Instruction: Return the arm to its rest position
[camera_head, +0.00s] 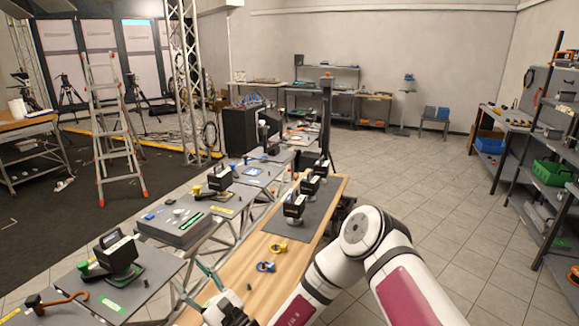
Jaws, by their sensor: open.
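My white arm with maroon panels (372,240) reaches in from the bottom right. It bends at a high joint in the lower middle and comes down to the left over the front of the wooden bench top. My gripper (187,277) is low in the picture, left of the bench's near end. Its two teal fingers are spread apart with nothing seen between them. The wrist is partly cut off by the bottom edge.
A stepladder (113,135) stands farther left. Tiled floor (430,190) is open to the right, before shelves (556,200).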

